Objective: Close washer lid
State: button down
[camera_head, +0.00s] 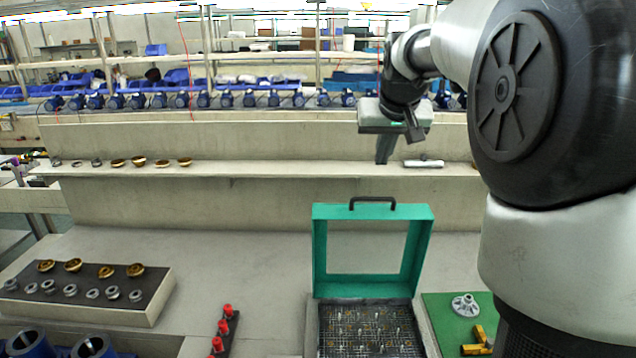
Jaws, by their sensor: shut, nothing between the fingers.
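The washer (369,334) stands on the bench at the bottom centre, an open box with a wire rack inside. Its green-framed lid (319,252) is raised upright at the back, with a see-through middle. A dark handle (372,203) sits on the lid's top edge. My gripper (382,158) is shut and empty, pointing down. In the picture it is above and slightly right of the handle, apart from it, in front of the grey ledge wall. The washer's front is cut off by the frame's lower edge.
A green mat (448,318) with a grey impeller (465,305) and brass parts (478,341) lies right of the washer. Red-topped parts (223,328) stand left of it. A dark tray (72,290) of rings is farther left. The bench between is clear.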

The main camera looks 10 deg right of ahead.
send_over(374, 208)
notch_tip(374, 208, down, 9)
jog(key=shift+s+f, duration=0.1)
jog(key=shift+s, duration=0.15)
dwell(0.4)
jog(key=shift+f+b, duration=0.15)
jog(key=shift+b, duration=0.15)
